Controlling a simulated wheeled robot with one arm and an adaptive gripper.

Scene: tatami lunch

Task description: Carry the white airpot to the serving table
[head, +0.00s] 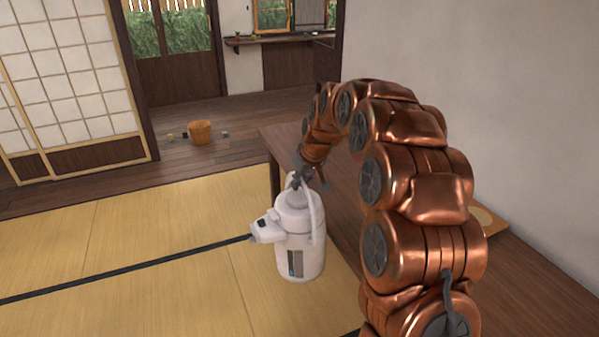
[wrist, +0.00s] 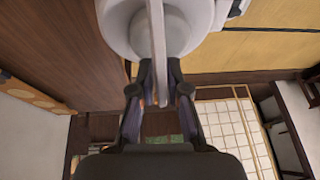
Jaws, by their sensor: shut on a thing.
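The white airpot (head: 301,247) hangs upright from its raised handle, with its spout to the left, beside the left edge of a dark wooden table (head: 345,205). I cannot tell for sure whether its base is clear of the tatami. My gripper (head: 297,183) is above the airpot, shut on its handle. In the wrist view the two dark fingers (wrist: 161,95) close on the white handle bar, and the airpot's top (wrist: 185,25) fills the upper middle. The arm hides part of the table.
Tatami (head: 130,240) lies open to the left. A tan tray or mat (head: 489,219) is on the table by the wall. A wooden bucket (head: 201,132) and several small items stand on the far floor. A shoji screen (head: 75,85) stands at the left.

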